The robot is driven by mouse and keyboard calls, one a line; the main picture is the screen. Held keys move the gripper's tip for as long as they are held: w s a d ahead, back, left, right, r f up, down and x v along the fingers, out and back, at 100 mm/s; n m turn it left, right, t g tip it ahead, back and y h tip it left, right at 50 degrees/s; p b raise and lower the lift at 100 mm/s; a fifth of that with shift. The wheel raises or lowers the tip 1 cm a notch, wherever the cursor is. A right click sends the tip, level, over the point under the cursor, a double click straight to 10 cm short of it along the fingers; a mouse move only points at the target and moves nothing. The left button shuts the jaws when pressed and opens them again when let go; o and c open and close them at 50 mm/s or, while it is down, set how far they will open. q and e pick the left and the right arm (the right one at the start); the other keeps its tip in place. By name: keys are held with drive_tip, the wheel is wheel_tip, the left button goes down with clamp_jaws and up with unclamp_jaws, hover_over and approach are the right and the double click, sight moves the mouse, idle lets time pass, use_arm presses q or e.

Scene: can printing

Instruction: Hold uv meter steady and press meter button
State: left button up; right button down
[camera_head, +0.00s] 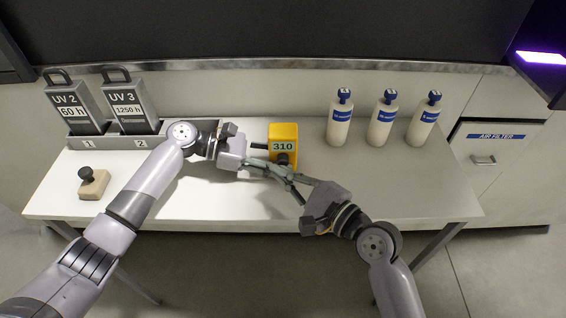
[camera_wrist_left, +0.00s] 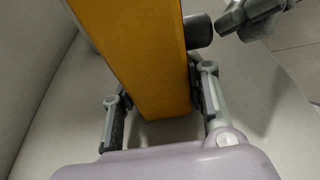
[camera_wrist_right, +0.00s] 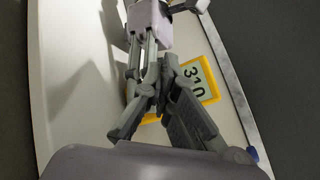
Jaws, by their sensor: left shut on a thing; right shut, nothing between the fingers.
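The yellow UV meter (camera_head: 284,130) stands upright near the middle of the table, its display reading 310. A dark round button (camera_head: 283,159) sits low on its front; it sticks out from the meter's side in the left wrist view (camera_wrist_left: 199,31). My left gripper (camera_head: 262,155) is shut on the meter, with a finger on each side of the yellow body (camera_wrist_left: 150,60). My right gripper (camera_head: 285,177) is shut and empty, its fingertips just in front of the button. Whether they touch it I cannot tell. In the right wrist view the fingers partly hide the meter (camera_wrist_right: 210,75).
Two grey UV lamp cassettes, UV 2 (camera_head: 75,105) and UV 3 (camera_head: 130,103), stand in a numbered holder at the back left. Three white bottles (camera_head: 381,122) stand at the back right. The right front tabletop (camera_head: 400,190) is clear.

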drive_tip(key=shift+w, duration=0.95)
idle(0.7)
drive_tip(key=shift+s, duration=1.4)
drive_tip(key=shift+s, duration=2.55)
use_arm(q)
drive_tip(key=o, duration=0.9)
drive_tip(key=shift+o, duration=0.2)
